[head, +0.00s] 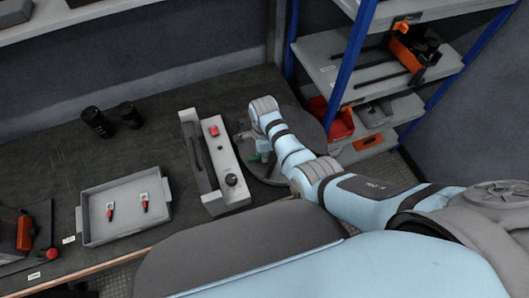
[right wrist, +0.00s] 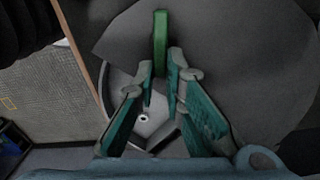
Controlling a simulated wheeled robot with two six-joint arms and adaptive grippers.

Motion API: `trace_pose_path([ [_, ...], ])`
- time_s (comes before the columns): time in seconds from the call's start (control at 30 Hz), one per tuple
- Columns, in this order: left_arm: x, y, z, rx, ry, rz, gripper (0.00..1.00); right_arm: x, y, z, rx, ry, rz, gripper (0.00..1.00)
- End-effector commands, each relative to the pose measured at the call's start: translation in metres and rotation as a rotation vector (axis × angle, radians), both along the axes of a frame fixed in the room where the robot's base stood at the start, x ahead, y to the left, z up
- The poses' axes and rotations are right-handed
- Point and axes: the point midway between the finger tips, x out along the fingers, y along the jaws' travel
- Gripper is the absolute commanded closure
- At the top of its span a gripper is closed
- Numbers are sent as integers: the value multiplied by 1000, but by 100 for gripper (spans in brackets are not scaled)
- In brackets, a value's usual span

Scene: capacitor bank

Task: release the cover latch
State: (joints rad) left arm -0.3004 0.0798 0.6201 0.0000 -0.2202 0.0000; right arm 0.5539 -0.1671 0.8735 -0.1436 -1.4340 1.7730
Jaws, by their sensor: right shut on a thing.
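A green latch (right wrist: 160,42) stands out from a dark grey round cover (right wrist: 250,60) in the right wrist view. My right gripper (right wrist: 161,66) is shut on the latch, with its two teal fingers on either side of it. In the head view the right gripper (head: 262,150) is small and partly hidden by my arm, over the round grey unit (head: 310,122). The latch is too small and covered to make out clearly there. Below the cover's edge, the wrist view shows a paler grey recess with a small round fitting (right wrist: 143,117). My left gripper is not in view.
A grey box with a red button and black knob (head: 216,160) stands just left of the round unit. Farther left are a tray (head: 95,236) with two red-tipped items and two black cylinders (head: 98,122). A blue-post shelf (head: 352,60) rises at the right.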

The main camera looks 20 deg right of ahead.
Motion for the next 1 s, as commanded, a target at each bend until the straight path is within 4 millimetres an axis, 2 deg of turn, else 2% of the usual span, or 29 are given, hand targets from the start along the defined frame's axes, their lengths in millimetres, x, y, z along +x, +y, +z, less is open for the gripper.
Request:
trace_pose_path([
  [0.17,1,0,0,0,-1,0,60,0,1,0,1,1,1,100],
  [0.2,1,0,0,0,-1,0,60,0,1,0,1,0,1,87],
  [0.3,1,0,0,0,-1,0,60,0,1,0,1,0,0,71],
  [0.67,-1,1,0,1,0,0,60,0,0,5,0,0,-1,70],
  [0.77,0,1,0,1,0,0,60,2,1,21,1,-4,-2,70],
  [1.0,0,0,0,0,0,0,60,1,1,87,2,-4,-1,70],
])
